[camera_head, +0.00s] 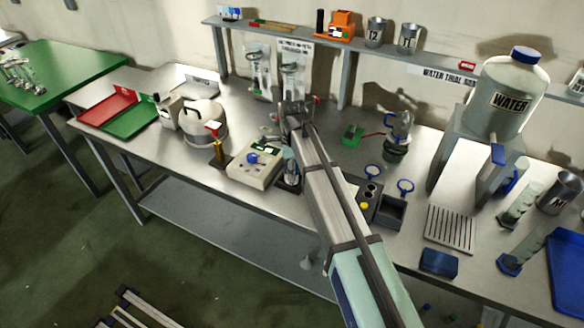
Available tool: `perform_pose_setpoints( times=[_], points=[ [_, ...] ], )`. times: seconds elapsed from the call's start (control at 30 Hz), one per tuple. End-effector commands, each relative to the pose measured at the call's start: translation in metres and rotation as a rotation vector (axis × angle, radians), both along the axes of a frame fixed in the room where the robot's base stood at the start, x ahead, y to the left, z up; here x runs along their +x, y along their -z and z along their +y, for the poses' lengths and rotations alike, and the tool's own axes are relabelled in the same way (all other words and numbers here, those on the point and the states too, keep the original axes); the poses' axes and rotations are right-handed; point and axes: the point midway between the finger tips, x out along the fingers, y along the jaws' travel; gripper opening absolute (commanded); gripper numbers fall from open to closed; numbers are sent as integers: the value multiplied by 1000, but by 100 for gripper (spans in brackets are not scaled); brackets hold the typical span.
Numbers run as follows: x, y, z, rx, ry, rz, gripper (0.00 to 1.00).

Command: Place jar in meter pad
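My gripper (297,108) is at the far end of my arm, above the middle of the steel bench. It shows small and dark, and its fingers cannot be made out. A beige meter (256,166) with a blue knob and a small green display sits on the bench below and left of it. A small glass jar-like vessel (290,166) stands at the meter's right side, partly beside my arm. A dark pad (289,186) shows under or beside this vessel. Whether the vessel rests on the pad is unclear. My arm hides part of this area.
A white round vessel (204,122) and red (108,108) and green trays stand left. Glassware (397,132) and a dark block (367,195) are right of my arm. A big water jug (508,92) stands on a raised stand. A shelf (300,36) runs behind.

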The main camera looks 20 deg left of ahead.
Motion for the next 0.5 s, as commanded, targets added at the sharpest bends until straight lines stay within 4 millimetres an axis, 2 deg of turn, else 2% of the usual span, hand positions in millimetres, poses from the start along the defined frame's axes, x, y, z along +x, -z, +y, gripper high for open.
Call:
perform_pose_setpoints(
  times=[0.33,0.5],
  points=[
    [0,-1,0,0,0,0,78],
    [0,-9,0,0,0,0,78]
  ],
)
